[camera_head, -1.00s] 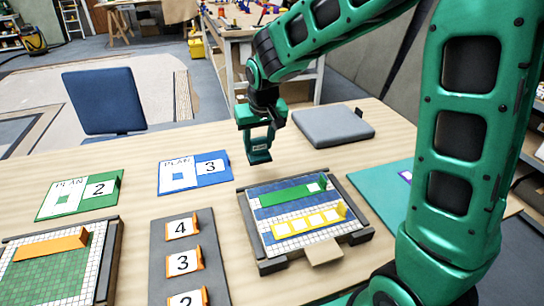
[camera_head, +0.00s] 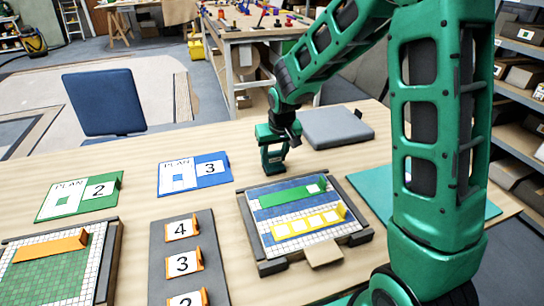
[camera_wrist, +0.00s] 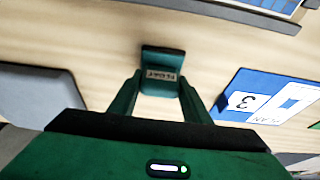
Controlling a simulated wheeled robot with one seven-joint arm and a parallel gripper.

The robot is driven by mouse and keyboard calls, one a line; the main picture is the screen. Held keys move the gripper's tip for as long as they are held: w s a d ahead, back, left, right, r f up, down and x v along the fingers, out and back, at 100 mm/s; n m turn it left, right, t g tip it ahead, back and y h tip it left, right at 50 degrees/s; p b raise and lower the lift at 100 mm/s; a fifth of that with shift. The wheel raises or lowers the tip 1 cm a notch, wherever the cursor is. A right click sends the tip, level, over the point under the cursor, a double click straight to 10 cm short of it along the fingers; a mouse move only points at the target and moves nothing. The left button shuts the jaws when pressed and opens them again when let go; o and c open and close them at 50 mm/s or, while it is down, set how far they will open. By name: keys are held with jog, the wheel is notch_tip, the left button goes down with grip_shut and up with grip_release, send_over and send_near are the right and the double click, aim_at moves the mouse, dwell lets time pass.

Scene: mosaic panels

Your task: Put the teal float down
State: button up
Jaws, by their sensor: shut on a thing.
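My gripper (camera_head: 273,152) is shut on the teal float (camera_wrist: 162,80), a small block with a FLOAT label that shows in the wrist view between the two fingers. In the head view the float (camera_head: 273,167) hangs at the bottom of the gripper, over the bare table behind the mosaic panel. The float is low over the wood (camera_head: 215,205); whether it touches the table I cannot tell.
A grey pad (camera_head: 335,128) lies to the right of the gripper, and the blue plan card 3 (camera_head: 213,181) to its left. The framed mosaic panel (camera_head: 270,267) with green and yellow strips is in front. Bare wood lies between them.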

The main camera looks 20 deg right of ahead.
jog(key=o, duration=1.4)
jog(key=v, duration=1.2)
jog(key=s+d+r+m+g+h, duration=0.1)
jog(key=s+d+r+m+g, duration=0.15)
jog(key=s+d, duration=1.1)
jog(key=s+d+m, duration=0.1)
jog(key=s, duration=0.5)
jog(key=s+d+f+m+g, duration=0.1)
jog(key=s, duration=0.6)
jog(key=s+d+f+m+y, duration=0.1)
jog(key=s+m, duration=0.1)
jog(key=s, duration=0.5)
jog(key=shift+s+d+f, duration=0.1)
jog(key=shift+d+f, duration=0.1)
jog(key=shift+d, duration=0.1)
